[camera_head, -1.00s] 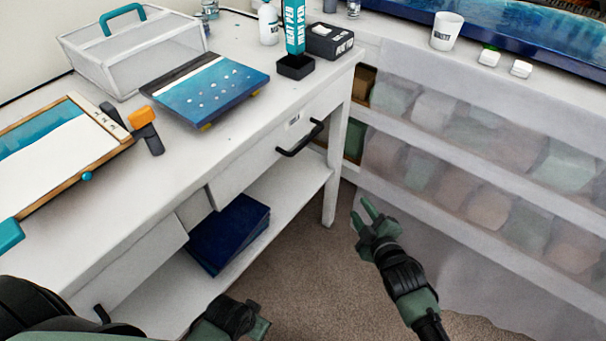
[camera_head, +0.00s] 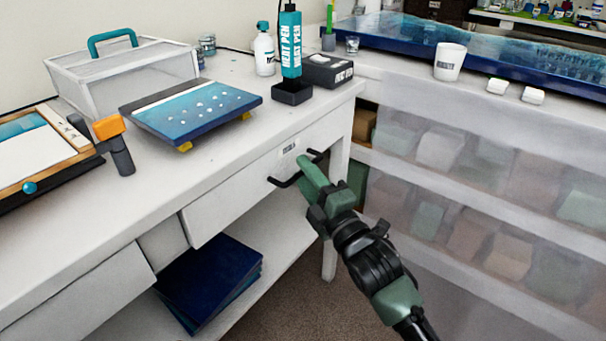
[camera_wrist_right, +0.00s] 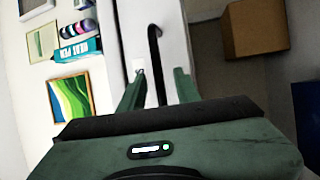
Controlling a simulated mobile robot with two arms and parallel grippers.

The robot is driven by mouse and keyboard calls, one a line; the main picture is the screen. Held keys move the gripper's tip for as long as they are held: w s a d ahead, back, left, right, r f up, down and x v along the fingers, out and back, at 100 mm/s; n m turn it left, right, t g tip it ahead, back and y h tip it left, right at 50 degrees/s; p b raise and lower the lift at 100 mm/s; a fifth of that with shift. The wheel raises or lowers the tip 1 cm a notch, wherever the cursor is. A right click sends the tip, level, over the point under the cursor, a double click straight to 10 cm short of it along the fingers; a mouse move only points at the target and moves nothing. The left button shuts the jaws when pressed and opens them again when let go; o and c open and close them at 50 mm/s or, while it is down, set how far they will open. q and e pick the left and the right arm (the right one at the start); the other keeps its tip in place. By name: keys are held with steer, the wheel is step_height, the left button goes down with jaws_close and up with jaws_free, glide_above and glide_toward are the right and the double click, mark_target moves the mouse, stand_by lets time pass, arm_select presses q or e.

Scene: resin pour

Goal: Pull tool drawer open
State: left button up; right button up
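In the right wrist view the handle (camera_wrist_right: 154,45) runs between the two green fingers of the right gripper (camera_wrist_right: 157,92). The fingers stand apart, one on each side of the bar, with gaps visible. I cannot tell if either finger touches it. My left gripper is not in view.
A heat pen in its black holder (camera_head: 292,94) and a blue panel (camera_head: 195,112) stand on the table above the drawer. Dark blue boards (camera_head: 210,280) lie on the shelf below. A shelf unit with clear bins (camera_head: 480,190) stands close on the right.

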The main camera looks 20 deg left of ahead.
steer(key=shift+w+a+r, duration=0.1)
steer(key=shift+w+a, duration=0.2)
steer(key=shift+a, duration=0.05)
jaws_close()
stand_by(1.2)
